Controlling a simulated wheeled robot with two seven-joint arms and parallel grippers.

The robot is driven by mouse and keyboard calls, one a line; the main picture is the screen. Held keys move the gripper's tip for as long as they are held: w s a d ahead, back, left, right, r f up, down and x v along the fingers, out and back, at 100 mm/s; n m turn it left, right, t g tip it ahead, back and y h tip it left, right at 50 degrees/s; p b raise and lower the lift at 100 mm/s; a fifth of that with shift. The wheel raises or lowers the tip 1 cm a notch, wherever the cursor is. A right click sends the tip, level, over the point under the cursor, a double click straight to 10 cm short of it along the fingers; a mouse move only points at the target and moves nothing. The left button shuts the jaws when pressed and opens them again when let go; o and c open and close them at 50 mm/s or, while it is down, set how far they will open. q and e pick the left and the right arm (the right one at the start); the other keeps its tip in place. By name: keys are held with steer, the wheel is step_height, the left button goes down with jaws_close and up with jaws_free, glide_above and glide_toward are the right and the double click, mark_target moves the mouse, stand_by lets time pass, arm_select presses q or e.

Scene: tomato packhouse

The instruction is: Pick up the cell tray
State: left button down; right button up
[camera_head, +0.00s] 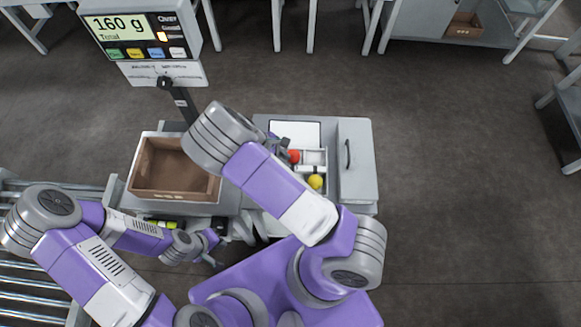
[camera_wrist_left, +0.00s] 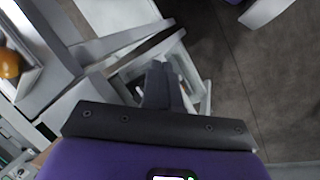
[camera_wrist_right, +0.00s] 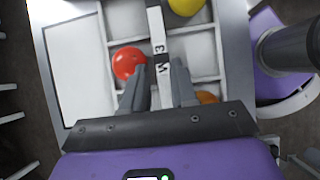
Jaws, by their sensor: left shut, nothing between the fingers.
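The cell tray (camera_head: 313,157) is a white divided tray on the grey bench. It also shows in the right wrist view (camera_wrist_right: 200,45), holding a red tomato (camera_wrist_right: 128,62), a yellow one (camera_wrist_right: 186,5) and an orange one (camera_wrist_right: 207,97). A white strip with black marks (camera_wrist_right: 157,35) runs along its middle. My right gripper (camera_wrist_right: 160,68) is open above the tray, its fingers on either side of the strip; I cannot tell whether they touch it. My left gripper (camera_wrist_left: 158,68) is shut and empty, low beside the bench; in the head view (camera_head: 215,258) it is left of the tray.
A brown crate (camera_head: 175,195) stands left of the tray, below a scale display (camera_head: 140,28) reading 160 g. A grey box with a dark handle (camera_head: 357,165) sits right of the tray. A roller conveyor (camera_head: 30,297) is at lower left.

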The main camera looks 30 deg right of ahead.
steer(key=x, duration=0.1)
steer(key=b+x, duration=0.1)
steer(key=x, duration=0.3)
steer(key=shift+a+f, duration=0.15)
steer(key=shift+a, duration=0.1)
jaws_close()
steer(key=shift+w, duration=0.1)
